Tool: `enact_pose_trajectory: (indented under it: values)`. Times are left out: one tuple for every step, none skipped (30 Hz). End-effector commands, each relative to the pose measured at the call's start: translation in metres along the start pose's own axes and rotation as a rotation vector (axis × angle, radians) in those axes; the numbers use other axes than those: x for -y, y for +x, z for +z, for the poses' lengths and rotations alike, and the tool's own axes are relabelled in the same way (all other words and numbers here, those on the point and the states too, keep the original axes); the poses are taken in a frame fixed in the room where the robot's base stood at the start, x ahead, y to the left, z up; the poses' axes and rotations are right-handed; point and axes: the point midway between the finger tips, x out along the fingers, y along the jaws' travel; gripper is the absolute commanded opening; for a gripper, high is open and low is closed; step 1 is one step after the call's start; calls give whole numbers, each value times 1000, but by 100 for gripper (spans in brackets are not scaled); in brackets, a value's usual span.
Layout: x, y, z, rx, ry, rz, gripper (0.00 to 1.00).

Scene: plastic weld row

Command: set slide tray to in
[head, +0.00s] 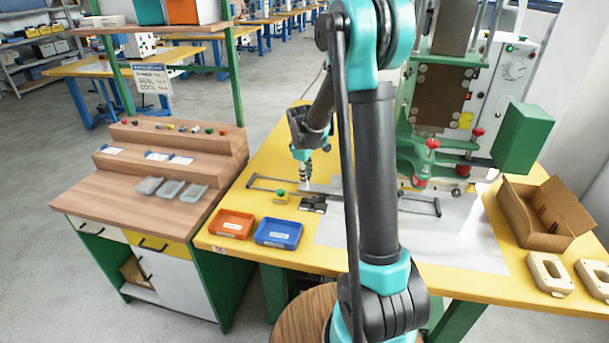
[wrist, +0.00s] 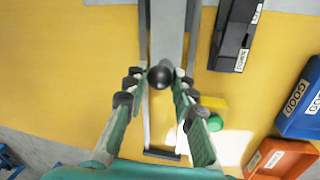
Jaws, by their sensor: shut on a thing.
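The slide tray (wrist: 170,35) is a grey flat strip between two dark rails (wrist: 142,45) in the wrist view. A round black knob (wrist: 160,76) sits at its near end. My gripper (wrist: 160,80) is shut on this knob, one finger on each side. Bare rail length runs from the knob to the end bar (wrist: 162,154). In the head view my gripper (head: 305,180) points down over the left part of the rails (head: 268,188). My arm hides the middle of the slide.
A yellow box with a green button (head: 279,195) and a black labelled block (head: 314,204) lie close beside the rails. Orange (head: 231,218) and blue (head: 278,229) bins stand at the front left. A cardboard box (head: 540,235) is at the right.

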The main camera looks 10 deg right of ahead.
Motion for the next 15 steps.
enact_pose_trajectory:
  values:
    - [-3,0,12,2,5,1,0]
    - [-4,1,18,2,6,1,0]
    - [-6,1,28,2,7,1,0]
    - [-7,1,35,2,7,1,0]
    - [-9,2,42,2,7,1,0]
    - [-10,2,50,1,6,1,0]
    - [-12,2,56,1,6,1,0]
    - [-13,2,61,1,6,1,0]
    - [-14,2,67,1,5,2,0]
    - [-14,3,70,1,5,2,0]
    - [-15,3,73,1,4,2,0]
    - [-15,3,76,0,3,2,0]
    - [-16,3,77,0,2,2,0]
    - [-16,3,78,0,2,2,0]
    - [-16,3,78,0,1,2,0]
